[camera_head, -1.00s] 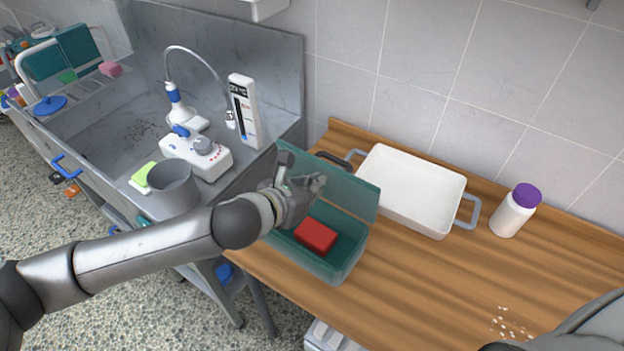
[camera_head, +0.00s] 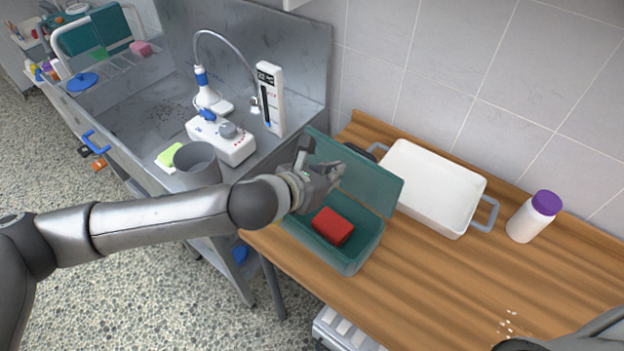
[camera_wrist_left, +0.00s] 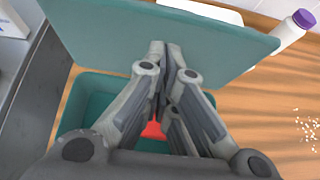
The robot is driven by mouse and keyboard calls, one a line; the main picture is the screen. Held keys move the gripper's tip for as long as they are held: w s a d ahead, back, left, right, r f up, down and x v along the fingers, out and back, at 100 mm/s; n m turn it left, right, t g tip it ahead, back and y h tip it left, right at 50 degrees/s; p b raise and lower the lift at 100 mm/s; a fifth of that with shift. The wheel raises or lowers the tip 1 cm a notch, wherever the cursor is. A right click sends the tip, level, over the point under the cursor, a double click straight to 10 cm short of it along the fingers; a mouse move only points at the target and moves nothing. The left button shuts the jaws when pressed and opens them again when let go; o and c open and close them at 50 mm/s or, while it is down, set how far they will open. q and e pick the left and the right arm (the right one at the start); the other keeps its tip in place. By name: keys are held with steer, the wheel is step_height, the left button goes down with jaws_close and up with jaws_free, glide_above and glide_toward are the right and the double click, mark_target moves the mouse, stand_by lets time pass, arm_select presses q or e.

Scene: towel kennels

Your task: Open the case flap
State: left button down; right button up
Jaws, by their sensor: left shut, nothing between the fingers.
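The teal case (camera_head: 352,262) sits at the left end of the wooden counter. Its flap (camera_head: 372,186) stands raised at the back, leaning rearward, and the inside is exposed. A red block (camera_head: 333,226) lies in the case. My left gripper (camera_head: 336,172) is shut and empty, above the case and in front of the flap's inner face. In the left wrist view, the closed fingers (camera_wrist_left: 170,52) overlap the flap (camera_wrist_left: 105,35); I cannot tell whether they touch it. Behind the fingers, the red block is mostly hidden. The right gripper is not clearly visible; only a dark part shows at the lower right.
A white tray (camera_head: 434,190) with grey handles stands right behind the flap. A white bottle with a purple cap (camera_head: 534,216) stands farther right. A metal sink unit with a grey pot (camera_head: 196,165) lies to the left.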

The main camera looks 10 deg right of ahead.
arm_select(q)
steer(key=s+a+r+n, duration=0.55)
steer(key=s+n, duration=0.25)
steer(key=n, duration=0.4)
steer(key=a+f+n+t+y, duration=0.1)
steer(key=a+f+n+y, duration=0.1)
steer(key=a+f+n, duration=0.5)
steer(key=a+f+n+y, duration=0.15)
steer(key=a+n, duration=0.25)
steer(key=n, duration=0.8)
steer(key=s+a+f+n+g+y, duration=0.2)
steer(key=s+a+f+n+y, duration=0.1)
steer(key=s+a+f+n, duration=0.5)
steer(key=s+a+f+n+g+y, duration=0.3)
steer(key=s+a+f+n, duration=0.15)
steer(key=s+a, duration=0.35)
step_height(320, 180, down, 27)
steer(key=a+g+b, duration=0.1)
steer(key=b, duration=0.1)
steer(key=s+a+f+g+b, duration=0.1)
steer(key=s+a+f+b, duration=0.1)
steer(key=s+f, duration=1.5)
step_height(320, 180, down, 2)
steer(key=shift+s+a, duration=0.15)
steer(key=shift+a, duration=0.55)
